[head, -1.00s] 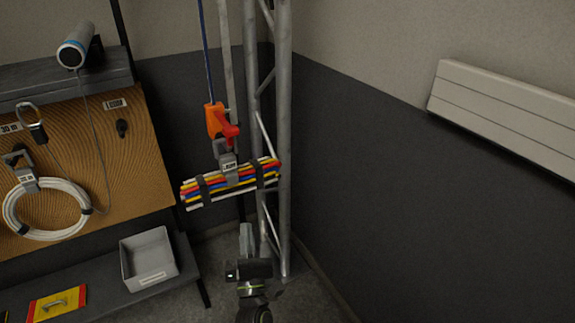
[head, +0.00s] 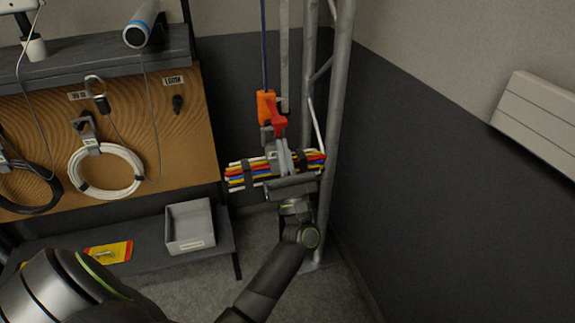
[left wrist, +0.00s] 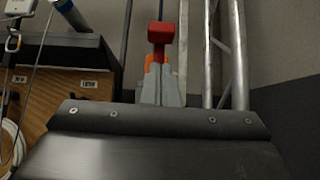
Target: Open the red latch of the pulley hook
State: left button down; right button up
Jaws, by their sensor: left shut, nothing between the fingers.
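The orange pulley hook (head: 264,104) hangs on a blue rope in front of the truss. Its red latch (head: 276,121) sticks out toward the lower right; in the left wrist view the red latch (left wrist: 160,33) stands straight beyond the fingertips. A bundle of coloured cables (head: 244,174) hangs below the hook, partly hidden by my gripper. My left gripper (head: 281,146) is shut and empty, pointing up in front of the bundle, with its fingertips just below the latch. Whether they touch it I cannot tell. My right gripper is in no view.
The metal truss (head: 340,80) stands close on the right of the hook. A pegboard (head: 190,140) with hung cable coils (head: 105,191) is at the left. A grey bin (head: 190,226) sits on the low shelf. A wall heater (head: 540,120) is far right.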

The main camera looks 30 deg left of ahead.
aim_at(274, 119)
pick_arm(q)
notch_tip(274, 119, up, 3)
jog(key=shift+f+p, duration=0.15)
jog(key=shift+p, duration=0.4)
jog(key=shift+d, duration=0.1)
